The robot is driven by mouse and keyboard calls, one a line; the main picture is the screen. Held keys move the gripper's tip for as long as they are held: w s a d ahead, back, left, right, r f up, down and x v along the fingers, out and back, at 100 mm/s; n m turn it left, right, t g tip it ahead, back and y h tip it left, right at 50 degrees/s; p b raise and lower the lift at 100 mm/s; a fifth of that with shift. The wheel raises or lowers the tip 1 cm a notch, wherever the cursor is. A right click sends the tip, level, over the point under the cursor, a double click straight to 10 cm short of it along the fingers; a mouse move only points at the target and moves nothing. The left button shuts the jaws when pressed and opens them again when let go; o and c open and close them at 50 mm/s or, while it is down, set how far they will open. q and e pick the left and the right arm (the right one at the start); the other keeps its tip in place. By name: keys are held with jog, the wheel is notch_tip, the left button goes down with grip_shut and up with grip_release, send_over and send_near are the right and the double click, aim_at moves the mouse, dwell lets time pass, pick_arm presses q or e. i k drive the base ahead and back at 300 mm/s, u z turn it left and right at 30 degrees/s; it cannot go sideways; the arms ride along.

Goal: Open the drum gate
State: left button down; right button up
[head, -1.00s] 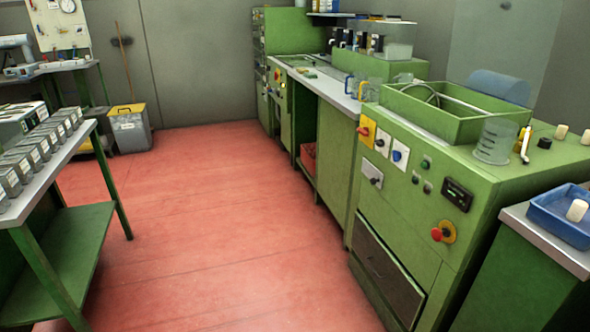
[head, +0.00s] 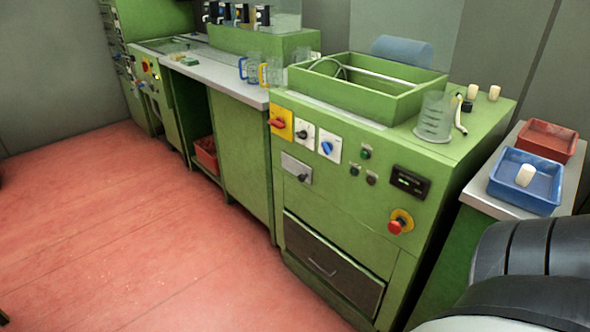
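The green machine (head: 350,205) stands right of centre, with an open green trough (head: 385,95) on top. Its front has a red rotary handle on a yellow plate (head: 280,123), a black knob on a white plate (head: 304,133), a blue knob on a white plate (head: 328,147) and a grey plate with a dark knob (head: 297,170). A dark drawer-like panel with a handle (head: 322,267) is low on the front and looks shut. Nothing is labelled as the drum gate, so I cannot tell which part it is. Neither gripper shows.
A side table on the right carries a blue tray (head: 510,193) with a cork (head: 525,175) and a red tray (head: 547,142). A clear beaker (head: 436,117) and two corks stand on the machine. Red floor (head: 130,240) is clear at left. My black-and-white arm fills the lower right.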

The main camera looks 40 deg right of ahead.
aim_at(304, 172)
jog(key=z, duration=0.6)
jog(key=i, duration=0.9)
jog(key=z, duration=0.75)
jog(key=i, duration=0.45)
jog(key=u, duration=0.05)
